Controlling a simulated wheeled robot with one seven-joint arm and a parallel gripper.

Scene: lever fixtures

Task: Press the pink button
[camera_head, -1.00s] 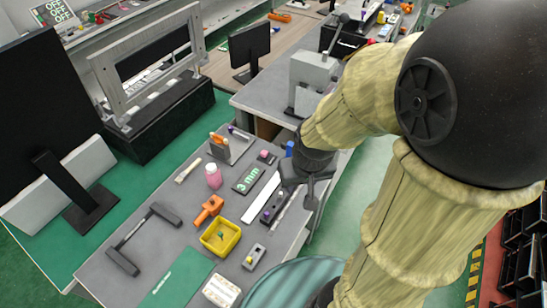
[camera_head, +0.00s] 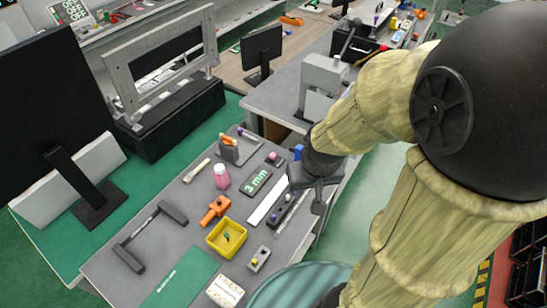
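A small pink button (camera_head: 273,156) sits on a low dark box on the grey workbench, behind the "3 mm" block. No held thing is visible.
A pink bottle (camera_head: 221,176), an orange tool (camera_head: 215,210), a yellow bin (camera_head: 227,237), a small grey switch box (camera_head: 259,258) and a black-handled tool (camera_head: 148,236) lie on the bench. A grey press (camera_head: 322,80) stands on the bench behind. A monitor (camera_head: 50,110) stands at left.

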